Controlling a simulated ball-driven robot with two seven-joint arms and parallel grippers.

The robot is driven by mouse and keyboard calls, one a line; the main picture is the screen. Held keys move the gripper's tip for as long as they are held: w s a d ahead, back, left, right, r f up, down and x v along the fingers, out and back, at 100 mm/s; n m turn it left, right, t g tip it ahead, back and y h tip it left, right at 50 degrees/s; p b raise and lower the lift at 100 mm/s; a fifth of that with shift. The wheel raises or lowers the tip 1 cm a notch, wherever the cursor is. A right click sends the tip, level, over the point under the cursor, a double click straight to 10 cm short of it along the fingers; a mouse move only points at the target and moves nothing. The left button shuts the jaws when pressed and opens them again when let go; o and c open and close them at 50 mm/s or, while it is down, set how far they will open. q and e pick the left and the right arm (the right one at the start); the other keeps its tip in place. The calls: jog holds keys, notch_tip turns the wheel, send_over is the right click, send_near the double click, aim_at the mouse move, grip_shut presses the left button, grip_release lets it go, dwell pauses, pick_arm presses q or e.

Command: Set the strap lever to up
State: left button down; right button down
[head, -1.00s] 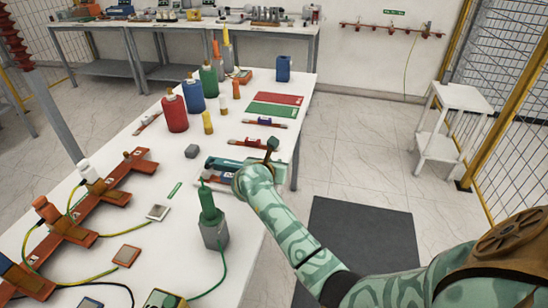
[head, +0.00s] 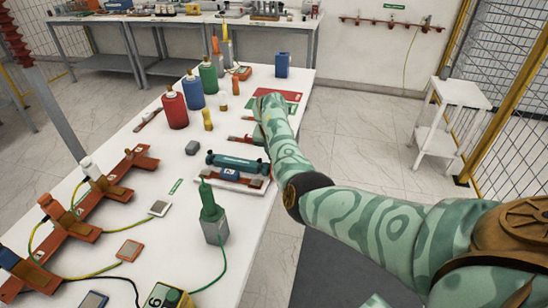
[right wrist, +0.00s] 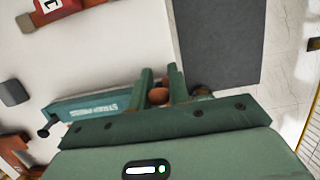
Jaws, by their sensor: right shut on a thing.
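The teal strap press (head: 238,162) lies across the table's right edge in the head view, with a blue block marked with a letter on its base. In the right wrist view its teal bar (right wrist: 110,103) carries the words STRAP PRESS. My right gripper (right wrist: 160,80) is at the right end of this bar, its two fingers shut around a round brown-orange knob (right wrist: 158,96) of the lever. In the head view my right forearm covers the fingers and lever, so I cannot tell the lever's angle there. My left gripper is not in view.
Red (head: 174,108), blue (head: 193,91) and green (head: 208,74) bottles stand beyond the press. A green bushing on a grey block (head: 212,215) stands nearer. A grey cube (head: 193,147) lies left of the press. A dark mat (right wrist: 220,40) is on the floor beside the table.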

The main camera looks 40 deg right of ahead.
jog(key=shift+w+d+f+g+y+b, duration=0.15)
jog(key=shift+f+g+y+b, duration=0.1)
jog(key=shift+g+y+b, duration=0.2)
dwell(0.3)
jog(key=c, duration=1.3)
grip_release()
jog(key=shift+r, duration=0.15)
jog(key=r+p, duration=0.2)
jog(key=r, duration=0.3)
jog(key=s+a+r+p, duration=0.1)
jog(key=r+p, duration=0.1)
jog(key=r, duration=0.3)
jog(key=a+r+p, duration=0.1)
jog(key=r+p, duration=0.1)
jog(key=r, duration=0.3)
jog(key=shift+s+r, duration=0.25)
jog(key=shift+r, duration=0.15)
